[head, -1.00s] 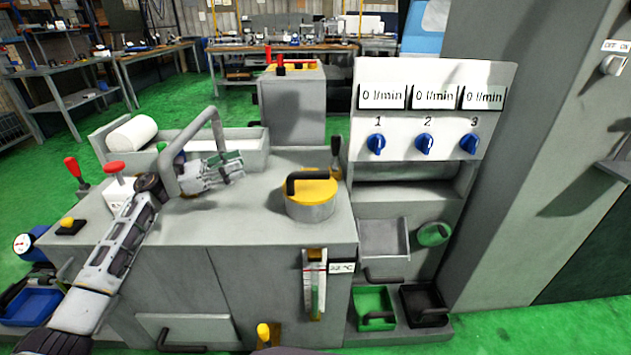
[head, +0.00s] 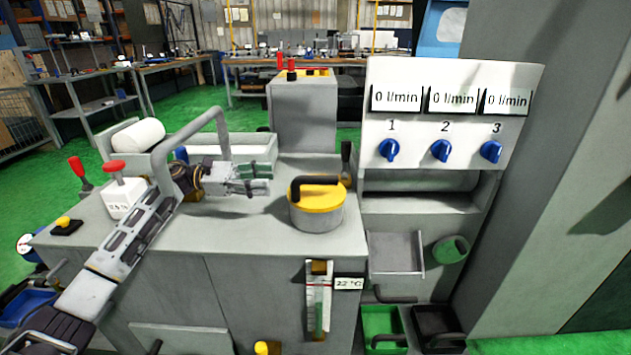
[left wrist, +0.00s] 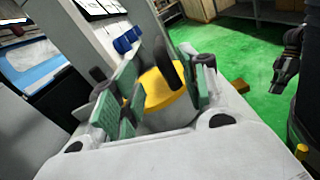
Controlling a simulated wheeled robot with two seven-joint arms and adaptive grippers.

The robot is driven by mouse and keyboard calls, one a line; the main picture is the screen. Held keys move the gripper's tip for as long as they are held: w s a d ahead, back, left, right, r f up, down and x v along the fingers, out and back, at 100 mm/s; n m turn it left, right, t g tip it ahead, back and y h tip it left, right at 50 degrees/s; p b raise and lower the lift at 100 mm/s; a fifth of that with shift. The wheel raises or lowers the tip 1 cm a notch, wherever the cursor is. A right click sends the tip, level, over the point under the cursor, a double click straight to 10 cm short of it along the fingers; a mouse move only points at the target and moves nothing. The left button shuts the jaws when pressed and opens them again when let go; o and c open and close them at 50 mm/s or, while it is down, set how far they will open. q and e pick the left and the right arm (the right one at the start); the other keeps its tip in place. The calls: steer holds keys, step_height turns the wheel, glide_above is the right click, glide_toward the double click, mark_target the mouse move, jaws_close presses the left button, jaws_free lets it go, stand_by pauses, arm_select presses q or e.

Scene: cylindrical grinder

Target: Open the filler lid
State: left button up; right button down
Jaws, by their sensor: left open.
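The filler lid (head: 318,197) is yellow with a black arched handle and sits on a short grey round neck on top of the machine. It also shows in the left wrist view (left wrist: 158,88), between and beyond the finger pads. My left gripper (head: 268,179) is open and empty, just left of the lid and apart from it, pointing towards it. Its green finger pads (left wrist: 158,98) show on both sides of the lid in the left wrist view. A dark arm end, likely my right one (left wrist: 283,68), shows small at the right edge there; its jaws are unclear.
A grey pipe arch (head: 190,135) stands over my left forearm. A dark lever (head: 346,160) rises close behind the lid. The panel with blue knobs (head: 440,150) stands at the back right. A red-topped button box (head: 120,195) is left of my arm.

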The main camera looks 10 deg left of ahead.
mark_target(315, 184)
arm_select(q)
steer(key=shift+d, duration=0.15)
steer(key=shift+w+d+b, duration=0.45)
steer(key=shift+d, duration=1.75)
steer(key=shift+w+d+b, duration=0.45)
steer(key=shift+d, duration=1.75)
steer(key=shift+w+d+b, duration=0.45)
steer(key=shift+d, duration=1.75)
jaws_close()
